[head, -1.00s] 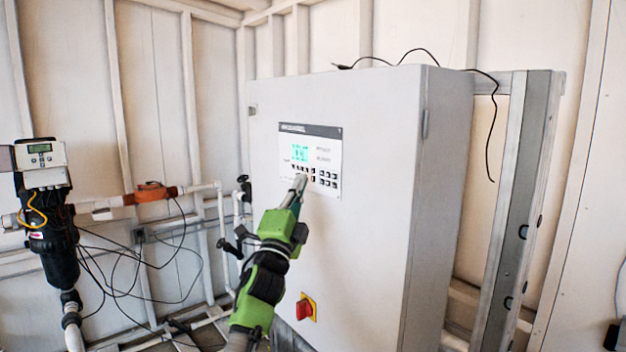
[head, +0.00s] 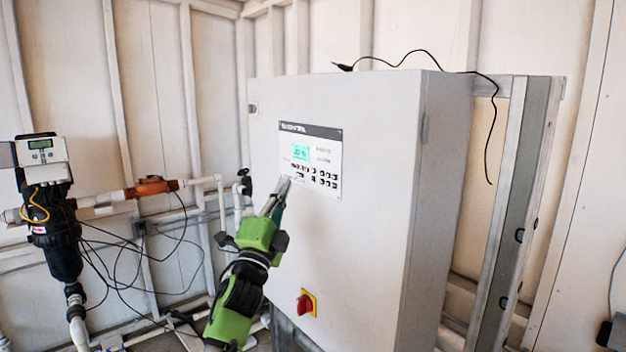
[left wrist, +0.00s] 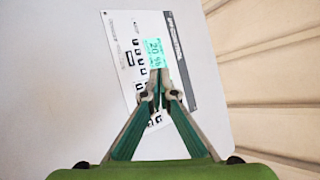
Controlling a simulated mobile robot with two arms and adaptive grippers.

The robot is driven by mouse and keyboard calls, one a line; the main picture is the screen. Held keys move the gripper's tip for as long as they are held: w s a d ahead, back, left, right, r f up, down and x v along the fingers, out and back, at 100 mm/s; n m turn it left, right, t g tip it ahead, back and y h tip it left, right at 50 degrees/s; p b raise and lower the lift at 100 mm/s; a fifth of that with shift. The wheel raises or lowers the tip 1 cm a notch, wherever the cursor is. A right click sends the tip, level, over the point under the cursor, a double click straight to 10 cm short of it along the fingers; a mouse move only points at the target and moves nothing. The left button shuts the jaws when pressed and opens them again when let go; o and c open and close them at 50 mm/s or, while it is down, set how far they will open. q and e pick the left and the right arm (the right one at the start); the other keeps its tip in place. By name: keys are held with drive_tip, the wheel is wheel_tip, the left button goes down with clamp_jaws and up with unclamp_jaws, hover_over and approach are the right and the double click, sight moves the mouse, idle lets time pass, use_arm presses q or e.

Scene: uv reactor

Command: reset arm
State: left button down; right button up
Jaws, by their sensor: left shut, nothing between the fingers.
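My left gripper (head: 283,184) is green with grey-green fingers and points up at the control panel (head: 311,160) on the grey cabinet (head: 365,240). Its fingers are shut with nothing between them. The fingertips lie just below and left of the panel's button rows in the head view; whether they touch the cabinet I cannot tell. In the left wrist view the closed fingertips (left wrist: 160,80) overlap the panel (left wrist: 185,65) near its lit green screen (left wrist: 154,53) and hide some buttons. My right gripper is not in view.
A red rotary switch (head: 306,303) sits low on the cabinet front. A black pump unit (head: 55,235) with a display, pipes (head: 205,180) and loose cables stands at the left. A black cable (head: 410,56) runs over the cabinet top. A metal frame (head: 515,200) stands to the right.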

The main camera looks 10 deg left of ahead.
use_arm(q)
wheel_tip(320, 180, down, 34)
drive_tip(key=f+n+g+y+b, duration=0.1)
drive_tip(key=n+g+b, duration=0.1)
drive_tip(key=n+g, duration=0.35)
drive_tip(key=s+f+n+g, duration=0.15)
drive_tip(key=s+f, duration=0.25)
drive_tip(key=f, duration=0.5)
drive_tip(key=s+f+g, duration=0.3)
drive_tip(key=s+f, duration=0.1)
drive_tip(key=f, duration=0.6)
drive_tip(key=s+f+n+g, duration=0.15)
drive_tip(key=s+f, duration=0.25)
drive_tip(key=f, duration=0.5)
drive_tip(key=s+f+n+g+b, duration=0.25)
drive_tip(key=s+f+g, duration=0.35)
drive_tip(key=s+f, duration=1.7)
drive_tip(key=s+f+n+g, duration=0.1)
drive_tip(key=s+f+g, duration=0.1)
drive_tip(key=s, duration=0.9)
drive_tip(key=s+f+n+g, duration=0.1)
drive_tip(key=s+f, duration=0.3)
drive_tip(key=s, duration=0.7)
drive_tip(key=s+f+n+g, duration=0.2)
drive_tip(key=s+f+g, duration=0.1)
drive_tip(key=s, duration=0.8)
drive_tip(key=shift+f+y, duration=0.4)
drive_tip(key=shift+f, duration=0.2)
